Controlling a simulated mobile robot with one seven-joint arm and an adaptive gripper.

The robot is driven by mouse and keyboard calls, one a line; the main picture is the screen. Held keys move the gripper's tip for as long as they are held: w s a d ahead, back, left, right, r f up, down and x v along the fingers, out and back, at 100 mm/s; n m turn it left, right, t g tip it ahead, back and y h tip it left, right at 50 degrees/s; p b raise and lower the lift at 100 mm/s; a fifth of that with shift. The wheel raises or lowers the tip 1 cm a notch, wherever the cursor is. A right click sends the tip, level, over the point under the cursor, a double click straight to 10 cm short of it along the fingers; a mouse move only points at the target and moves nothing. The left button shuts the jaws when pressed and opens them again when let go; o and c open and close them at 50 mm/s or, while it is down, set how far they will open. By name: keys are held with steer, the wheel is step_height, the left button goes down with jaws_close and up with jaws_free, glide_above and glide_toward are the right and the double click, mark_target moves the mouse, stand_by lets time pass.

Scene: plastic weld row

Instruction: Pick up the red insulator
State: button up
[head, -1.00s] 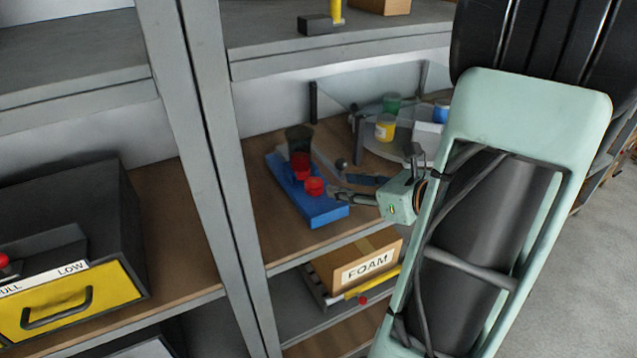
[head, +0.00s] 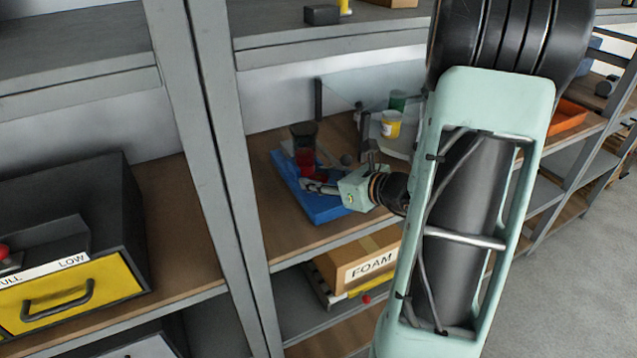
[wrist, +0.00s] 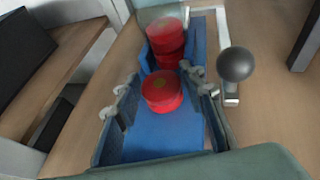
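The red insulator (wrist: 162,92) is a short red cylinder with a small yellowish mark on top, over the blue tray (wrist: 160,137) in the wrist view. My gripper (wrist: 159,80) is open, with one finger on each side of the insulator; I cannot tell whether either finger touches it. Behind it, a taller red piece (wrist: 166,42) stands at the far end of the tray. In the head view, my gripper (head: 318,187) reaches over the blue tray (head: 325,212) and hides the small insulator. The taller red piece (head: 305,160) shows there below a dark cup (head: 303,134).
A black ball-topped lever (wrist: 236,64) stands close to the right of the tray. A clear panel (head: 350,92), a yellow jar (head: 391,123) and a green jar (head: 397,100) stand behind. A grey shelf post (head: 215,150) rises at left. A FOAM box (head: 365,265) sits on the shelf below.

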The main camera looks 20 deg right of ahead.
steer(key=c, duration=0.8)
steer(key=shift+r, duration=0.15)
